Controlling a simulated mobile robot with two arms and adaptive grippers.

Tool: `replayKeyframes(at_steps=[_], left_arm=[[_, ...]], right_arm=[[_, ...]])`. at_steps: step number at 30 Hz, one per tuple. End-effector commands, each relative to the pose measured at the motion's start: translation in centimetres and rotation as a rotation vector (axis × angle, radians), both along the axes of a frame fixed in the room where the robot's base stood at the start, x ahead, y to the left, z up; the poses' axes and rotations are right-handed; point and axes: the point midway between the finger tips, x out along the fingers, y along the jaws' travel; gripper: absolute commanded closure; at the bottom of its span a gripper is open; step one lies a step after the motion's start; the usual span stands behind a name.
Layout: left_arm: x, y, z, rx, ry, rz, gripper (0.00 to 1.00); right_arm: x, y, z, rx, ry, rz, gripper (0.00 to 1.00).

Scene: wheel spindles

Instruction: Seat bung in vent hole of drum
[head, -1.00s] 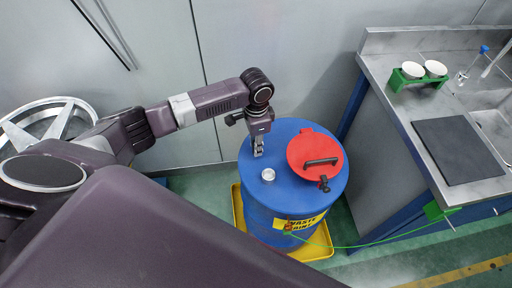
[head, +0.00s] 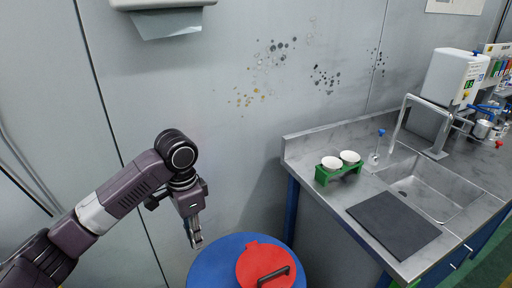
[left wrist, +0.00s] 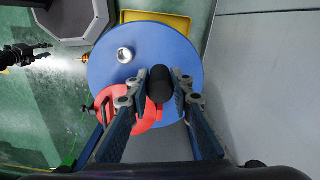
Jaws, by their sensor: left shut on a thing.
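My left gripper (head: 195,240) hangs over the left part of the blue drum (head: 215,268) in the head view. In the left wrist view my left gripper (left wrist: 160,88) is shut on a black round bung (left wrist: 160,84), held over the drum top (left wrist: 180,45). A round silver fitting (left wrist: 125,55), perhaps the vent hole, stands on the drum top, up and left of the bung and apart from it. The bung's lower end is hidden. My right gripper (left wrist: 44,51) shows at the left edge of the wrist view, open and empty, away from the drum.
A red lid (head: 255,262) with a black handle covers part of the drum top. A yellow tray (left wrist: 160,18) lies under the drum. A steel sink counter (head: 310,150) stands to the right, with a green holder of white cups (head: 338,174) and a dark mat (head: 393,224).

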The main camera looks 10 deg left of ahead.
Motion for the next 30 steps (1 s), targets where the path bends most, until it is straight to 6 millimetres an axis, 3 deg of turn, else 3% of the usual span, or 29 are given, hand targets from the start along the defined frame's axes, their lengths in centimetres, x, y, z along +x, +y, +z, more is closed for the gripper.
replayKeyframes(at_steps=[8,21,30], left_arm=[[-1.8,-2.0,1.8,0.001,-0.004,0.146,1.00],[-10.5,-5.7,4.0,0.003,-0.002,0.601,1.00],[-13.9,-6.2,4.2,0.001,-0.002,0.754,1.00]], right_arm=[[-0.1,0.0,0.0,0.000,0.002,0.000,0.68],[-0.2,0.0,0.0,0.000,0.002,0.000,0.68],[-0.2,-0.1,0.0,-0.001,0.002,0.001,0.68]])
